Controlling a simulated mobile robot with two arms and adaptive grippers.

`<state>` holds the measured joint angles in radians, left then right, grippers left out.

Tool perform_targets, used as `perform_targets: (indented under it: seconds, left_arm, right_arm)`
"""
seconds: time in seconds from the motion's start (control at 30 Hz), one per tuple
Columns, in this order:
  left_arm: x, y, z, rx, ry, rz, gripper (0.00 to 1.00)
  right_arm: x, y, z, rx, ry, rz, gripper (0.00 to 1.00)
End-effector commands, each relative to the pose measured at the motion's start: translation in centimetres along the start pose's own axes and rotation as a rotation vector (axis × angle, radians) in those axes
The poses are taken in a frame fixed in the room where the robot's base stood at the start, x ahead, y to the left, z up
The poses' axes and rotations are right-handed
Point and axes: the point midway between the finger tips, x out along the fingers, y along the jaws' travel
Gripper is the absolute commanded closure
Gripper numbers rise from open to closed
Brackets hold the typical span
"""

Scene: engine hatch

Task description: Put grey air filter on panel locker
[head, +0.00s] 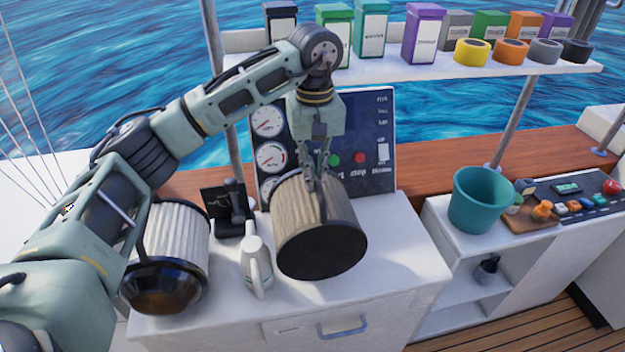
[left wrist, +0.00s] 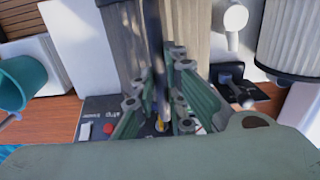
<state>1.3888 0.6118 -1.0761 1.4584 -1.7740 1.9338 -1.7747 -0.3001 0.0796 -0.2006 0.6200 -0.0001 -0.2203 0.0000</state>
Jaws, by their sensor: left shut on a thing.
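A grey-brown pleated air filter (head: 305,213) with black ends is at the panel locker (head: 400,262), a white cabinet with a drawer handle. The filter is tilted, its black end face towards the head camera; I cannot tell whether it touches the top. My left gripper (head: 318,185) is shut on the filter's upper side. In the left wrist view the gripper fingers (left wrist: 162,105) close around a dark strip on the pleated filter (left wrist: 120,40). My right gripper is out of view.
A whiter filter (head: 178,232) with a black end stands at left, partly behind my arm. A gauge panel (head: 375,130) rises behind. A teal bucket (head: 478,200) is right. The locker's right top is clear.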

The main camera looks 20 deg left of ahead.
Motion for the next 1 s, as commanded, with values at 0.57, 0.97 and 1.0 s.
perform_targets:
  seconds: [0.57, 0.97, 1.0]
  left_arm:
    - [4.1, -0.3, -0.2, 0.001, 0.004, 0.004, 1.0]
    - [4.5, -0.3, -0.1, 0.001, 0.001, 0.001, 0.75]
    - [4.5, -0.3, -0.1, 0.001, 0.001, 0.001, 0.72]
  right_arm:
    - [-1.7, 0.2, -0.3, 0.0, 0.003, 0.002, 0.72]
    - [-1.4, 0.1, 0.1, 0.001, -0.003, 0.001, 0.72]
    - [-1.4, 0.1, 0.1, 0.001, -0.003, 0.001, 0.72]
